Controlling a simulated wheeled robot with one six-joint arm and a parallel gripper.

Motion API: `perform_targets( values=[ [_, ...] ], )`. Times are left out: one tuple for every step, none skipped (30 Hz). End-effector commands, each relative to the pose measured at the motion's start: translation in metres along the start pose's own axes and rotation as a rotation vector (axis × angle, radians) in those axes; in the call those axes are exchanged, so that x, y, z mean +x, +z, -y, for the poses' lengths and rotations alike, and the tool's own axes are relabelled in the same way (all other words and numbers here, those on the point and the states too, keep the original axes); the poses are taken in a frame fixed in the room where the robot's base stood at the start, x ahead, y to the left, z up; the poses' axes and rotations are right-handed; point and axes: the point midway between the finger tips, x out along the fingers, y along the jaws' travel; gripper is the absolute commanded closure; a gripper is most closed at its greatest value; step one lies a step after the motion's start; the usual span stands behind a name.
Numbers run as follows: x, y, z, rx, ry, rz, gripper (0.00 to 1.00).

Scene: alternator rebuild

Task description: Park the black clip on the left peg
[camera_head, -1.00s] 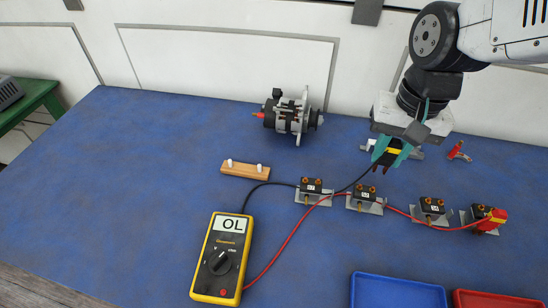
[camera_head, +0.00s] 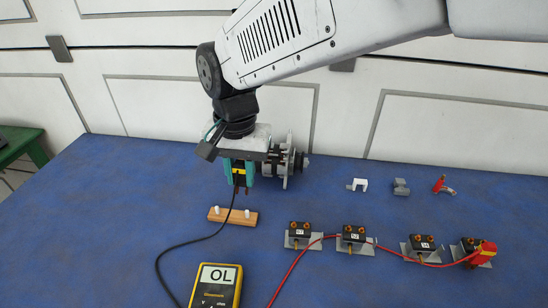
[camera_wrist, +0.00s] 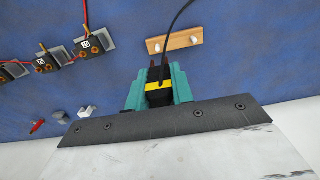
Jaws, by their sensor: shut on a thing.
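My gripper (camera_head: 239,171) has teal fingers shut on the black clip (camera_head: 238,182), which has a yellow band and points downward. The clip also shows in the wrist view (camera_wrist: 158,88). A black lead runs from it toward the multimeter (camera_head: 214,284), which reads OL. The wooden peg block (camera_head: 233,219) lies on the blue mat below and nearer the camera than the clip. It carries two white pegs: the left peg (camera_head: 217,209) and the right peg (camera_head: 247,212). Both look bare. The clip appears apart from the block.
Several small black units on metal brackets (camera_head: 351,235) stand to the right. A red clip (camera_head: 484,252) sits at the rightmost one.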

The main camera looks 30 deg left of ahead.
Motion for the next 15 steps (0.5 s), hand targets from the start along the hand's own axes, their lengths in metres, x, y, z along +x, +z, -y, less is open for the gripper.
perform_targets(
  values=[
    [0.001,0.000,0.014,-0.006,0.003,0.001,0.90],
    [0.001,-0.001,0.021,-0.006,0.004,0.001,0.90],
    [0.001,-0.002,0.030,-0.006,0.006,0.000,0.90],
    [0.001,-0.002,0.036,-0.007,0.007,0.000,0.90],
    [0.002,-0.002,0.043,-0.009,0.009,0.001,0.90],
    [0.002,-0.003,0.051,-0.009,0.010,0.001,0.90],
    [0.002,-0.003,0.057,-0.009,0.011,0.000,0.90],
    [0.002,-0.004,0.063,-0.009,0.013,0.001,0.90],
    [0.002,-0.003,0.070,-0.011,0.015,0.001,0.90],
    [0.008,-0.003,0.069,-0.009,0.017,0.003,0.90],
    [0.015,-0.003,0.067,-0.008,0.017,0.003,0.90],
    [0.022,-0.003,0.067,-0.008,0.018,0.004,0.90],
    [0.026,-0.004,0.067,-0.008,0.016,0.003,0.90],
    [0.030,-0.004,0.067,-0.008,0.016,0.002,0.90],
    [0.036,-0.003,0.066,-0.008,0.016,0.003,0.90]
  ],
)
